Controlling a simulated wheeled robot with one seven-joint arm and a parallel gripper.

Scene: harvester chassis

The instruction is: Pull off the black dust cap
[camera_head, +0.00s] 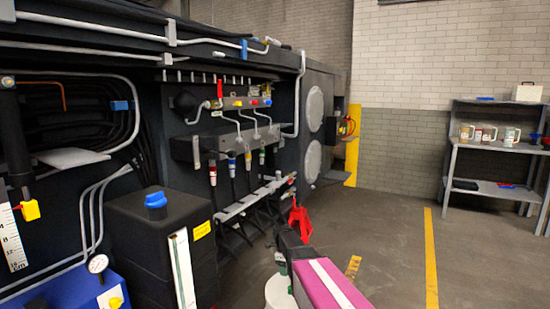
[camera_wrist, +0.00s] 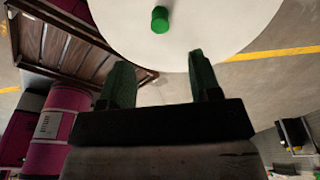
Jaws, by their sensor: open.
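My gripper (camera_wrist: 158,66) is open in the wrist view, its two dark green fingers spread wide with nothing between them. A small green cylinder (camera_wrist: 160,20) stands on a white round surface (camera_wrist: 220,25) beyond the fingertips. In the head view, small red, yellow and blue caps (camera_head: 253,102) sit in a row on a manifold of the dark chassis. Below it hang hoses with red, blue and green ends (camera_head: 230,160). I cannot make out which part is the black dust cap; dark parts blend into the dark panel. My gripper is well apart from the manifold.
A black tank with a blue cap (camera_head: 156,200) and a pressure gauge (camera_head: 98,264) stand at the left. A red stand (camera_head: 300,222) is on the floor before the chassis.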

